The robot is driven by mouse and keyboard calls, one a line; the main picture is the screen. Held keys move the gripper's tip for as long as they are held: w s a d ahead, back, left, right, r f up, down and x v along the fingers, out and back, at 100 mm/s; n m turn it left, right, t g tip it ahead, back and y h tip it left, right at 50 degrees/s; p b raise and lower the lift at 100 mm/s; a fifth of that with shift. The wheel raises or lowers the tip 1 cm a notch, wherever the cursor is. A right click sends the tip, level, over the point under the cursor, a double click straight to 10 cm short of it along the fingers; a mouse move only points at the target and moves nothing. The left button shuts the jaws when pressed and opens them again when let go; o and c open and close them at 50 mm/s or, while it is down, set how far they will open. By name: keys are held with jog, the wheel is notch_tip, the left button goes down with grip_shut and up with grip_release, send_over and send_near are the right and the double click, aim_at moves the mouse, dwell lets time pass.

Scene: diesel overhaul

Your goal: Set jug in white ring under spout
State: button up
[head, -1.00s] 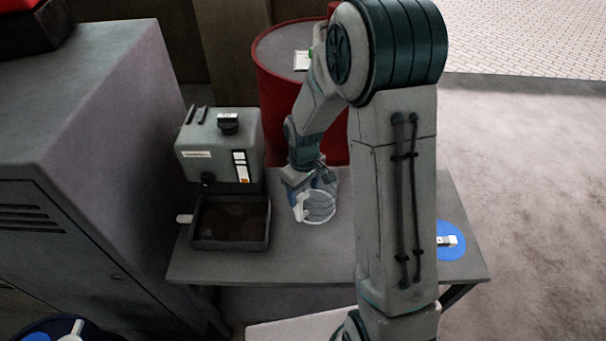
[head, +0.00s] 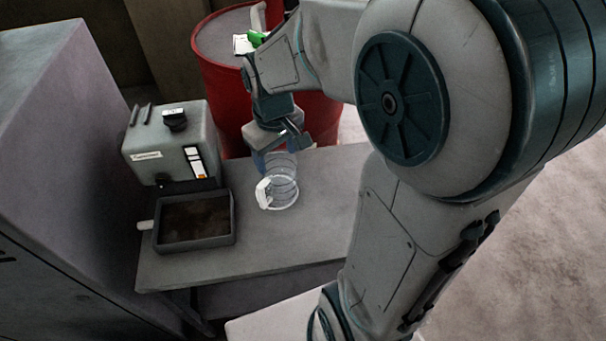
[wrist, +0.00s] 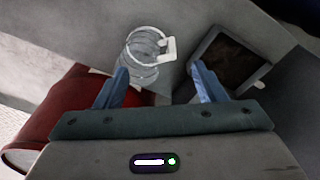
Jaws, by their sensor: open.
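My gripper (head: 277,155) is open, just above and behind the jug's top in the head view. In the wrist view its blue fingers (wrist: 158,70) are spread with nothing held between them. The grey dispenser box (head: 170,142) stands at the table's back left, above the dark tray (head: 236,225). I cannot make out the spout or a white ring clearly.
The tray has a white tab (head: 145,225) at its left. A grey cabinet (head: 60,150) is close on the left. The table's front is clear.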

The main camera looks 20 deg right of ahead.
jog(key=s+d+r+m+t, duration=0.1)
jog(key=s+r+m, duration=0.3)
jog(key=s, duration=0.7)
jog(key=shift+s+d+r+t, duration=0.2)
jog(key=shift+s+d+t, duration=0.1)
jog(key=shift+d+t, duration=0.1)
jog(key=shift+c, duration=0.2)
jog(key=c, duration=0.5)
jog(key=shift+d, duration=0.2)
jog(key=shift+c, duration=0.2)
